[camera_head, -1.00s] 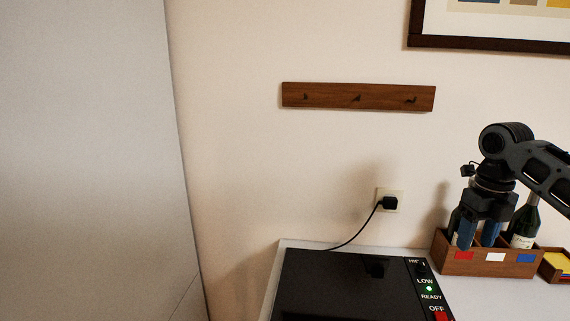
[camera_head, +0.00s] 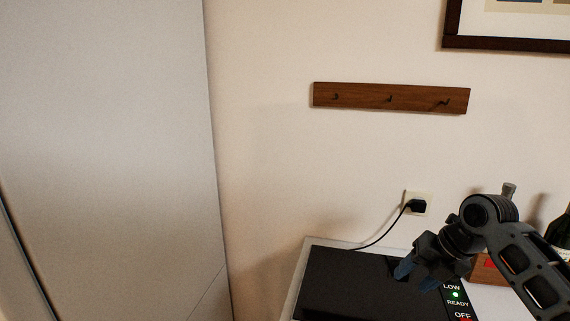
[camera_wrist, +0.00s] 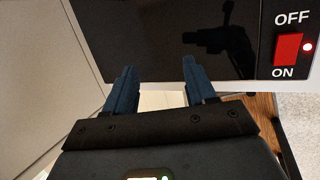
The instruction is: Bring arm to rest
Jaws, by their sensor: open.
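My gripper (camera_head: 416,277) hangs over the right part of a black-topped appliance (camera_head: 345,283) in the head view, angled down and to the left. Its two blue fingers are apart with nothing between them. In the wrist view my gripper (camera_wrist: 157,88) shows both blue fingers spread, with the glossy black top beyond them. The appliance's red switch (camera_wrist: 288,48), between OFF and ON labels, is at the upper right there. A small lamp (camera_wrist: 308,47) glows beside it. My forearm hides part of the wooden box (camera_head: 484,268) behind it.
A wooden peg rail (camera_head: 390,98) and a framed picture (camera_head: 505,42) hang on the wall. A black plug sits in the wall socket (camera_head: 417,202), its cord running to the appliance. A dark bottle (camera_head: 559,232) stands at the right edge. A tall grey panel (camera_head: 110,150) fills the left.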

